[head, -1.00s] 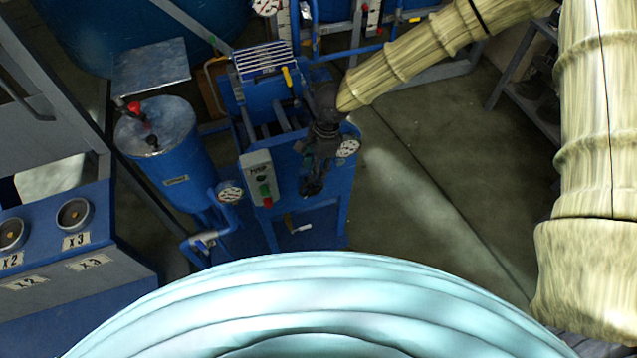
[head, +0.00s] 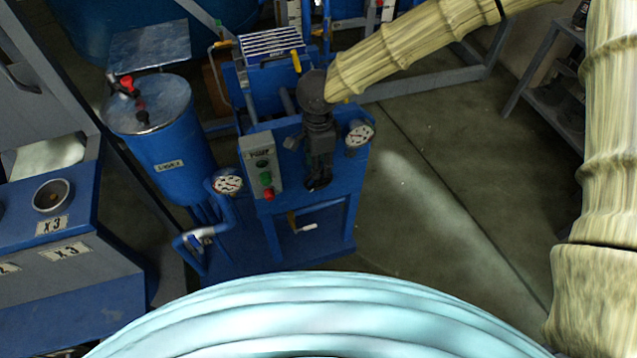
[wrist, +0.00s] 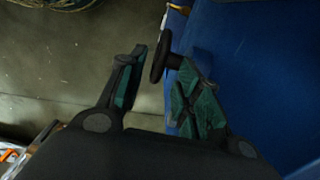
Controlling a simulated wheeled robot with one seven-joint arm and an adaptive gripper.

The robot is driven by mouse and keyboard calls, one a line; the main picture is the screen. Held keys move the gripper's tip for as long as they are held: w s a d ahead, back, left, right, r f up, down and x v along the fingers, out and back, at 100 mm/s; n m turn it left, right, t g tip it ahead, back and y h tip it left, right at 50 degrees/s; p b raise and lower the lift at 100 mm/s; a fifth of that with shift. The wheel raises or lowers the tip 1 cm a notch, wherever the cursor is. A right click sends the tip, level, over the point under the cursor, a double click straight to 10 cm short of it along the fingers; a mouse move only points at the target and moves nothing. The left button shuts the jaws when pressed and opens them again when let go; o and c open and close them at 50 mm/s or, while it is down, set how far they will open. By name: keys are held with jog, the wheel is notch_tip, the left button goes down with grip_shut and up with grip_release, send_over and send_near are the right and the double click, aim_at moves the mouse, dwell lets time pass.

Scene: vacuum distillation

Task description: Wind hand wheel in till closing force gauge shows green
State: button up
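The dark hand wheel (wrist: 159,60) stands on a short stem from the blue panel (wrist: 255,60). In the wrist view it is seen nearly edge-on. My gripper (wrist: 163,57) is open, one finger to each side of the wheel near the fingertips. I cannot tell whether either finger touches it. In the head view my gripper (head: 318,170) is in front of the blue machine and largely hides the wheel. A round white gauge (head: 359,134) sits on the panel right of my gripper. Its needle and any green zone are too small to read.
A grey switch box (head: 261,165) with green and red buttons is left of my gripper. A second gauge (head: 228,184) stands on a blue pipe beside the blue tank (head: 165,140). A crank handle (head: 305,227) is below. Open floor (head: 430,180) lies to the right.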

aim_at(319, 189)
notch_tip(319, 189, down, 9)
jog(key=shift+r, duration=0.1)
dwell(0.3)
jog(key=shift+c, duration=0.2)
grip_shut()
